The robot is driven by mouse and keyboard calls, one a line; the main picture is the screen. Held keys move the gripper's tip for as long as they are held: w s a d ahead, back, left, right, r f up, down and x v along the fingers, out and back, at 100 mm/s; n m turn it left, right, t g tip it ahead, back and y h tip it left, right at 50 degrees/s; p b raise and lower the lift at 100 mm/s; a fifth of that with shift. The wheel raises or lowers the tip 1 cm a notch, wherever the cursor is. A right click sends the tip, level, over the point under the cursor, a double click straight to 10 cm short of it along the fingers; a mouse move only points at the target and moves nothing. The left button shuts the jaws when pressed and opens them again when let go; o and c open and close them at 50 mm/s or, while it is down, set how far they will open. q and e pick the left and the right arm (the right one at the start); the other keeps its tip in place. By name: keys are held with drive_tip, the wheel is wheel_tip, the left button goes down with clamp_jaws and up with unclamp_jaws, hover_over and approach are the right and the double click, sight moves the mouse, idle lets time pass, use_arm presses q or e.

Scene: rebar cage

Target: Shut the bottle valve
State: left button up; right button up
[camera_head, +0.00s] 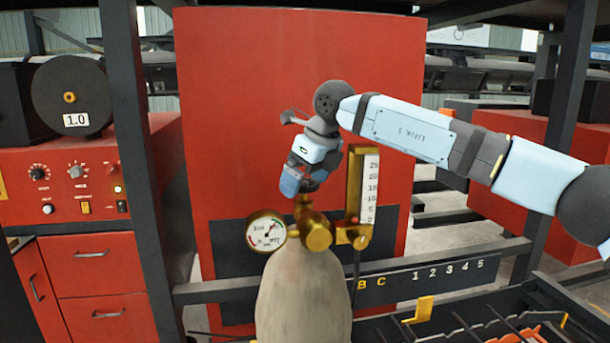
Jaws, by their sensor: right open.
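The gas bottle (303,300) stands upright in the lower middle, pale grey-beige with a rounded top. A brass valve (306,212) sits on its top, with a brass regulator body (316,236) below it. A round gauge (266,231) is on the left and an upright brass flow meter (362,195) with a white scale is on the right. My right arm comes in from the right, and my right gripper (303,190) points down at the top of the valve. It is open; its fingertips are small and partly hidden, so contact is unclear. My left gripper is out of view.
A red panel (260,90) stands behind the bottle. A red welding machine (75,190) with a wire spool is at left, beside a dark post (135,150). A dark rail (430,275) with letters and numbers and a rack with rods (500,325) are at lower right.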

drive_tip(key=shift+f, duration=0.25)
drive_tip(key=shift+w+f, duration=0.1)
drive_tip(key=shift+w, duration=0.05)
drive_tip(key=shift+a, duration=0.1)
drive_tip(key=c, duration=0.9)
use_arm(q)
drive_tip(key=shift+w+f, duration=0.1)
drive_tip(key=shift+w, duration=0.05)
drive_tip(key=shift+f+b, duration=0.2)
drive_tip(key=shift+b, duration=0.15)
